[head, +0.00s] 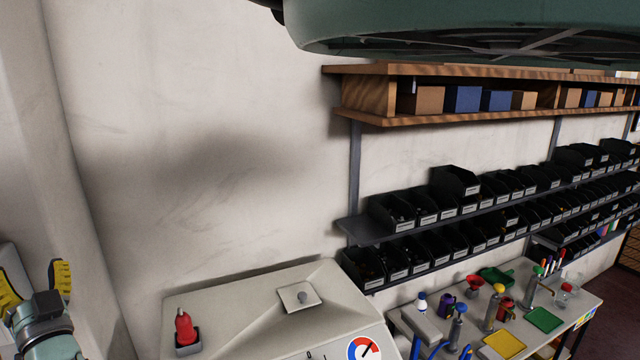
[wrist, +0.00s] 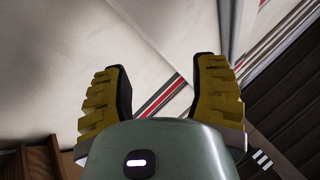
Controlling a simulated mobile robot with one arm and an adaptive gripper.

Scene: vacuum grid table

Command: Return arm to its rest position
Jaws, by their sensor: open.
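My gripper (head: 34,284) shows at the lower left edge of the head view, its yellow ridged fingers pointing up and spread apart. In the wrist view my gripper (wrist: 160,90) has both yellow fingers wide apart with nothing between them. Beyond the fingers is a pale surface with a red and black stripe (wrist: 160,96). The rest of the arm is mostly out of the head view.
A pale cabinet (head: 250,312) with a red object (head: 185,328) and a gauge (head: 363,348) stands below. A table (head: 565,310) with tools and bottles is at lower right. Shelves of black bins (head: 460,185) and a wooden shelf (head: 365,95) line the wall.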

